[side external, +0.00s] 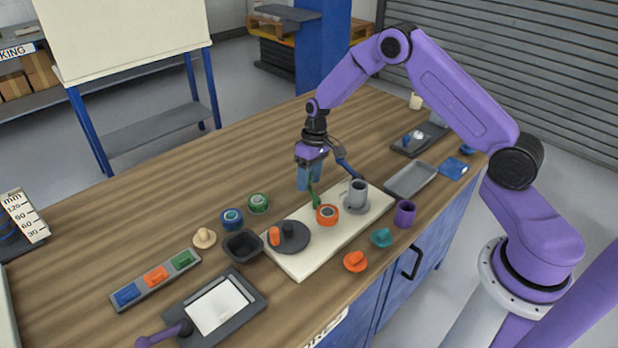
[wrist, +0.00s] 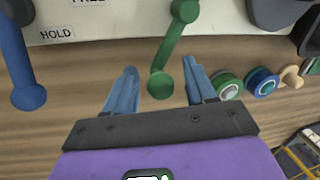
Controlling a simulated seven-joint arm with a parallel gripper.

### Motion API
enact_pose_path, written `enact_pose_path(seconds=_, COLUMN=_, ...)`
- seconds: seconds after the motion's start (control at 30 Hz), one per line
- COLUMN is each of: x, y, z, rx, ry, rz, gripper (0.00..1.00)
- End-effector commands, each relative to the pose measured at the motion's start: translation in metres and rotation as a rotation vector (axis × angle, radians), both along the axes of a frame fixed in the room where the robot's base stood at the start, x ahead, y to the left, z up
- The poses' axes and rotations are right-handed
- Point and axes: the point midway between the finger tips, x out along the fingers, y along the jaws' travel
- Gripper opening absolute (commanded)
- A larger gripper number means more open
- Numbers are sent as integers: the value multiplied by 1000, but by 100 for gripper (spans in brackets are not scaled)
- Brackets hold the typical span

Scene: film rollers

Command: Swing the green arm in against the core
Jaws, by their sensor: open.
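The green arm (side external: 313,194) stands at the far edge of the cream board (side external: 299,266). In the wrist view the green arm (wrist: 172,42) runs from the board down to a round knob. My gripper (wrist: 160,74) is open, with its blue fingers on either side of that knob and a gap visible on each side. In the side view my gripper (side external: 309,180) is low over the board's far edge. A grey upright cylinder (side external: 357,192) on a round base and an orange ring (side external: 327,215) stand on the board; I cannot tell which is the core.
A blue arm (wrist: 20,65) lies left of my gripper in the wrist view, near a HOLD label. A dark disc (side external: 290,238) with an orange piece is on the board.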

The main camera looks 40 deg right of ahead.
Motion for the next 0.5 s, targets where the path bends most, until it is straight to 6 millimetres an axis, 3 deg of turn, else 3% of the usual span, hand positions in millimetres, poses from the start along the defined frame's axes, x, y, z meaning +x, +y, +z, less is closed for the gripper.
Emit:
enact_pose_path(seconds=0.27, x=0, y=0, z=-1, rx=0, ry=-1, rz=1, gripper=55)
enact_pose_path(seconds=0.43, x=0, y=0, z=-1, rx=0, ry=-1, rz=1, gripper=0)
enact_pose_path(seconds=0.5, x=0, y=0, z=-1, rx=0, ry=-1, rz=0, gripper=0)
